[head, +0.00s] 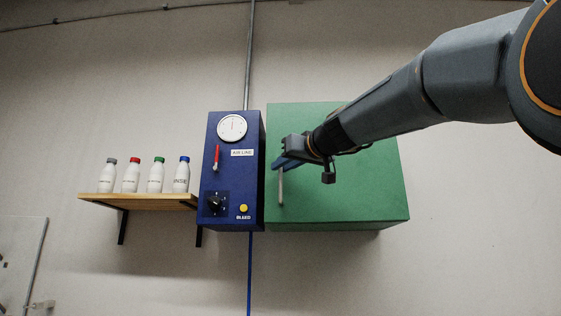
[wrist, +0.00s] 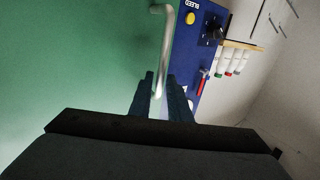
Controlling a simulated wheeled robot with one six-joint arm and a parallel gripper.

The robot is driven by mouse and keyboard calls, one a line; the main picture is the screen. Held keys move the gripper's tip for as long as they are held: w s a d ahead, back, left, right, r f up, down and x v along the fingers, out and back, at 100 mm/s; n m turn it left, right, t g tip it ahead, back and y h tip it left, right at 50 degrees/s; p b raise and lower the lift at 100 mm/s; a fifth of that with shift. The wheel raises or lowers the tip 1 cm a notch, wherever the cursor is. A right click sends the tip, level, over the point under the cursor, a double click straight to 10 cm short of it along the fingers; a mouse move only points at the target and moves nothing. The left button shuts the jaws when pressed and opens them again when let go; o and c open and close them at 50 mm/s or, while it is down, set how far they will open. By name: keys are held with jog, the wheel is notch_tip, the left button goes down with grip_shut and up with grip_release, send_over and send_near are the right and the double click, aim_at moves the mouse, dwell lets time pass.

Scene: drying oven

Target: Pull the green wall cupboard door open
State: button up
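The green wall cupboard (head: 350,190) hangs on the wall, and its door looks shut, lying flat with the body. A pale metal bar handle (head: 281,190) stands upright near the door's left edge. In the wrist view the green door (wrist: 75,70) fills the left side, with the handle (wrist: 166,50) running down between my fingers. My gripper (head: 286,163) is at the upper end of the handle. In the wrist view my gripper (wrist: 162,98) has its fingers apart, one on each side of the bar, with a narrow gap showing. Whether either finger touches the bar is unclear.
A blue air-line box (head: 232,170) with a gauge, red lever, black knob and yellow button adjoins the cupboard's left side. Further left, a wooden shelf (head: 140,200) holds several white bottles. The wall below and right of the cupboard is clear.

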jog(key=shift+x, duration=0.8)
grip_shut()
